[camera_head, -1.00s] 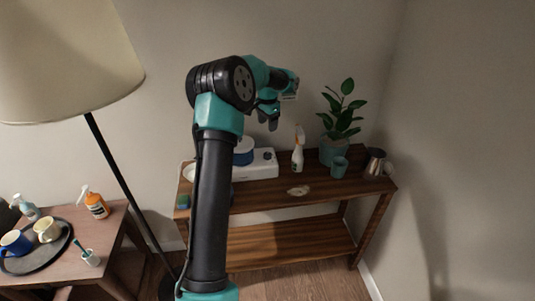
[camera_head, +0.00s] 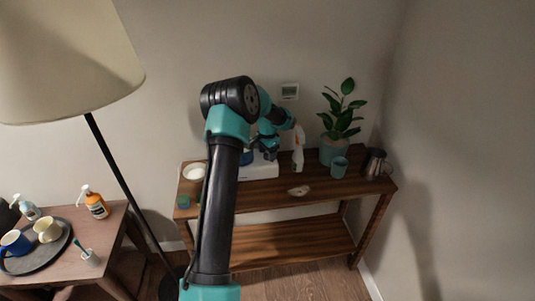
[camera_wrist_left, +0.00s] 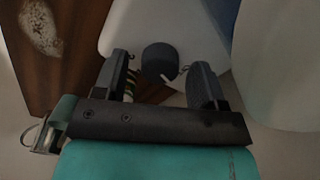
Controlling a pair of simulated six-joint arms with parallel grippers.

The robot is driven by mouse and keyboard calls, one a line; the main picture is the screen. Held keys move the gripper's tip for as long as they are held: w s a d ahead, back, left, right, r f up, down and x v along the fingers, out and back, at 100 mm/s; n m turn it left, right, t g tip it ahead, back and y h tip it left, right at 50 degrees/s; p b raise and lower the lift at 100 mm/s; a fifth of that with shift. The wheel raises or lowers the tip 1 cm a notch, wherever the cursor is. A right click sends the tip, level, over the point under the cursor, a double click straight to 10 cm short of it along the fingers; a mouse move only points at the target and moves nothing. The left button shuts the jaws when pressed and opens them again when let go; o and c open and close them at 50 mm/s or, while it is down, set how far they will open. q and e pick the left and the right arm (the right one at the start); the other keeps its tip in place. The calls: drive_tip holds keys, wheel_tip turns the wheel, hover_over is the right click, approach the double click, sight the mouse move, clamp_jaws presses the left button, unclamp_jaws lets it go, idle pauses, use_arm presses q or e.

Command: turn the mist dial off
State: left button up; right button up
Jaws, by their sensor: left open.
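The mist dial (camera_wrist_left: 160,62) is a dark round knob with a white pointer line, on the white base of the device in the left wrist view. That white base (camera_head: 262,172) stands on the wooden console table in the head view, with a blue part partly hidden behind my arm. My left gripper (camera_wrist_left: 161,72) is open, with one finger on each side of the dial; I cannot tell whether either touches it. In the head view the left gripper (camera_head: 268,153) is low over the white base, and the dial is hidden there. My right gripper is not in view.
On the console table (camera_head: 325,190), a white spray bottle (camera_head: 298,150) stands close right of the gripper. Further right are a potted plant (camera_head: 334,150), a teal cup (camera_head: 339,167) and a metal pitcher (camera_head: 375,162). A pale patch (camera_head: 299,191) lies in front.

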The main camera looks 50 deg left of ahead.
use_arm(q)
drive_tip(key=shift+f, duration=0.15)
drive_tip(key=shift+c, duration=0.2)
drive_tip(key=c, duration=0.9)
drive_tip(key=shift+n, duration=2.2)
drive_tip(key=o, duration=0.9)
drive_tip(key=shift+o, duration=0.2)
